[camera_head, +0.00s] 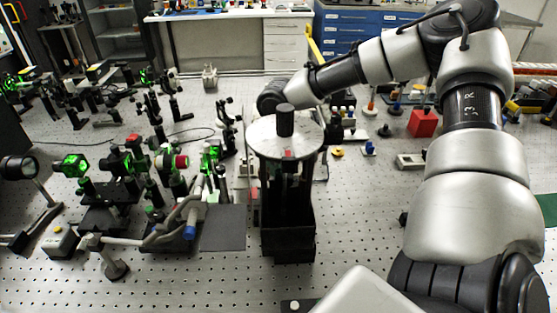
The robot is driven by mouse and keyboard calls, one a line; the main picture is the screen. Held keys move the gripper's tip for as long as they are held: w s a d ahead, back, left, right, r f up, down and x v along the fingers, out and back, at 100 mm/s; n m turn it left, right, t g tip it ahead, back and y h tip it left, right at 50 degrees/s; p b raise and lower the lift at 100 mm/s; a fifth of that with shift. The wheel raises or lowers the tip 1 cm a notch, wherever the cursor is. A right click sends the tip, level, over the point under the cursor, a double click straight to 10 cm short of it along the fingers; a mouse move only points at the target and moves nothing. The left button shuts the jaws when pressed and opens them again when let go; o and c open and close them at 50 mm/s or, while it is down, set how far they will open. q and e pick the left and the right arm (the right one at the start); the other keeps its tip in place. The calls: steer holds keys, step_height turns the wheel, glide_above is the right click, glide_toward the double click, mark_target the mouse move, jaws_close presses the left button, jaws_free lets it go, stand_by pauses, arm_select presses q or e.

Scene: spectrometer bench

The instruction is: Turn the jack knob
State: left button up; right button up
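A black stand (289,235) with a round silver plate (263,138) on top is upright on the bench in the middle. A black cylinder (285,121) stands on the plate. I cannot make out a jack knob for certain; a small red part (254,194) shows at the stand's left side. My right arm reaches in from the right, and its wrist is just behind the plate. The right gripper's fingers are hidden behind the plate and stand. My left gripper is not in view.
Optical mounts with green-lit parts (75,165) crowd the left of the perforated bench (350,235). A dark flat plate (223,228) lies left of the stand. A red block (423,122) and small parts sit behind right. The bench right of the stand is fairly clear.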

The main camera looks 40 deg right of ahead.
steer(key=shift+s+a+f+m, duration=0.1)
steer(key=shift+s+f+m, duration=0.1)
steer(key=shift+m, duration=0.6)
steer(key=shift+s+f+m, duration=0.1)
steer(key=shift+f+m, duration=0.1)
steer(key=shift+m, duration=0.6)
steer(key=o, duration=0.7)
steer(key=shift+o, duration=1.2)
steer(key=shift+w, duration=0.15)
steer(key=shift+r, duration=0.15)
steer(key=shift+r, duration=0.1)
